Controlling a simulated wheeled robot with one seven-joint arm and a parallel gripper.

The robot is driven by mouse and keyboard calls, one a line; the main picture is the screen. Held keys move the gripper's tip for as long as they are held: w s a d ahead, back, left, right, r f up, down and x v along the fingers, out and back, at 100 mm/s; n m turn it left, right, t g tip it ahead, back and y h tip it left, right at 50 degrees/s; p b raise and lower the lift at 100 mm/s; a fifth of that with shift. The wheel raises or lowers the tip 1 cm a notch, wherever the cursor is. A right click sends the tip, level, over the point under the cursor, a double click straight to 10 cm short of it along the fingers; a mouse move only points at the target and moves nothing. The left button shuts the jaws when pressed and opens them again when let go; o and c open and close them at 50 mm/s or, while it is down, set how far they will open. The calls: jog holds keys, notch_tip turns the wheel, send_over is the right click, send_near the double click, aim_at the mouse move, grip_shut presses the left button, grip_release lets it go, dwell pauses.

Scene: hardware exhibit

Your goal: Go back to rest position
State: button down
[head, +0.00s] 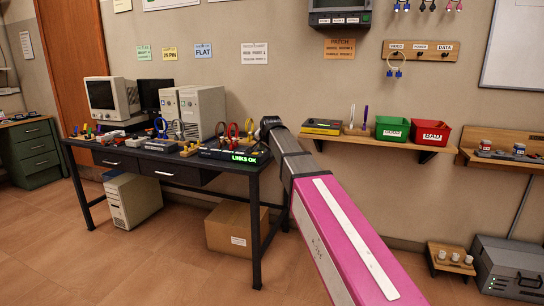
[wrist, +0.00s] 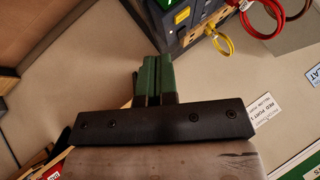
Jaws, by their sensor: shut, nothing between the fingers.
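My gripper (wrist: 151,62) shows in the wrist view with its two green fingers together and nothing between them. In the head view my pink arm reaches up from the bottom right, and its dark far end is in front of the wall by the right end of the black table (head: 228,172). The fingers cannot be made out there. In the wrist view the black box (wrist: 190,30) with yellow and red cable loops lies beyond the fingertips, with no clear contact.
A lit "LINKS OK" box (head: 232,154), cable loops and computers (head: 202,110) crowd the table. A wall shelf (head: 385,142) right of my arm holds a green bin (head: 391,128) and a red bin (head: 428,132). A cardboard box (head: 236,228) stands under the table. The floor in front is clear.

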jog(key=s+d+f+n+g+h, duration=0.1)
jog(key=s+d+f, duration=0.35)
jog(key=f, duration=0.35)
jog(key=s+d+f+n+g, duration=0.1)
jog(key=s+d+f+g, duration=0.1)
jog(key=s+d+f, duration=0.4)
jog(key=s+d+f+n+g+h, duration=0.1)
jog(key=s+d+f, duration=0.2)
jog(key=f, duration=0.6)
jog(key=s+d+f+n+g, duration=0.1)
jog(key=s+d+f+g, duration=0.1)
jog(key=s+d+f, duration=0.2)
jog(key=s+d+f+n+g, duration=0.1)
jog(key=s+d+f, duration=0.4)
jog(key=s+f, duration=0.5)
jog(key=s+g, duration=0.1)
jog(key=s, duration=0.4)
jog(key=shift+s+n+g+h, duration=0.3)
jog(key=shift+s+n+g, duration=0.1)
jog(key=shift+f, duration=0.1)
dwell(1.0)
